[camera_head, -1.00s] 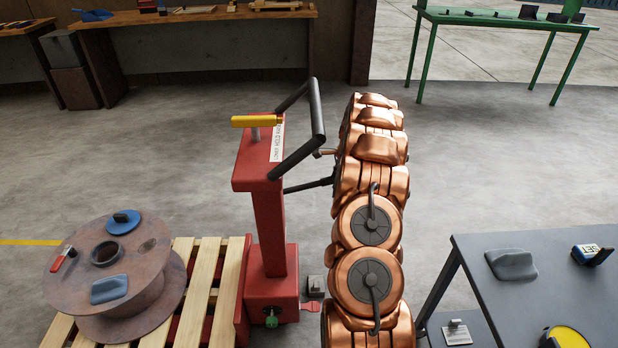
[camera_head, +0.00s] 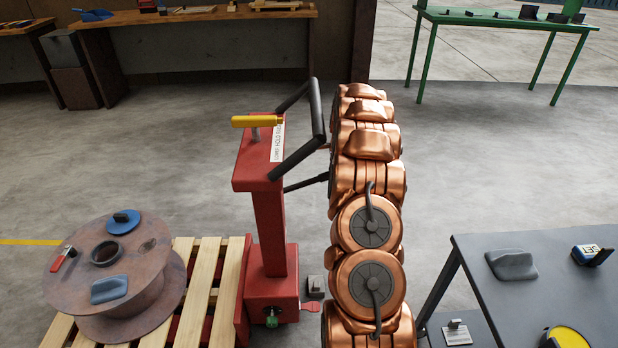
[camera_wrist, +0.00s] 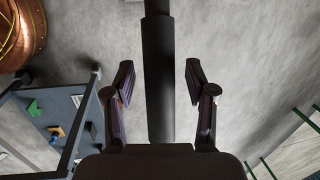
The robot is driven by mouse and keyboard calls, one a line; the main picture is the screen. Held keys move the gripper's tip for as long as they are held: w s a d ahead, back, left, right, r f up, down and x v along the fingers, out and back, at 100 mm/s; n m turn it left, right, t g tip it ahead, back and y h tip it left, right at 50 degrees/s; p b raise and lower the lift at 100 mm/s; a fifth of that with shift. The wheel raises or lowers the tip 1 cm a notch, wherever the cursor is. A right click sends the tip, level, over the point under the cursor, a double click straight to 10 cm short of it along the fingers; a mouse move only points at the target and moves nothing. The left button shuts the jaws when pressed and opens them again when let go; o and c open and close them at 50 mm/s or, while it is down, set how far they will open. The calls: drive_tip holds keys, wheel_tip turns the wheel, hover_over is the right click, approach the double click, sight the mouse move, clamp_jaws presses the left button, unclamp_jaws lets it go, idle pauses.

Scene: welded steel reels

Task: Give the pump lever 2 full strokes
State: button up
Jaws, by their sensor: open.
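The red pump unit (camera_head: 270,215) stands at the pallet's edge, with a yellow crank-like handle (camera_head: 256,121) and a label on top. A black bent handlebar (camera_head: 318,112) rises from its top. A thin black rod, which looks like the pump lever (camera_head: 305,184), sticks out rightward below the handlebar. Its far end is hidden behind my copper-coloured arm. In the wrist view my gripper (camera_wrist: 160,80) is open, with a finger on each side of a dark bar with a thicker sleeve (camera_wrist: 160,60). Gaps show on both sides. This bar is probably the lever's grip.
A pallet (camera_head: 200,300) carries a rusty reel (camera_head: 150,250) with small parts on it. A grey table (camera_head: 540,290) with parts stands at right. A wooden bench (camera_head: 200,18) and a green table (camera_head: 490,18) stand behind. The floor between is clear.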

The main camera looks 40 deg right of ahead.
drive_tip(key=shift+s+a+r+p, duration=0.1)
drive_tip(key=shift+s+r+p, duration=0.15)
drive_tip(key=shift+r, duration=0.85)
drive_tip(key=shift+s+r+p, duration=0.2)
drive_tip(key=shift+r+p, duration=0.05)
drive_tip(key=shift+r, duration=0.85)
drive_tip(key=shift+s+a+r+p, duration=0.1)
drive_tip(key=shift+s+r+p, duration=0.15)
drive_tip(key=shift+r, duration=0.85)
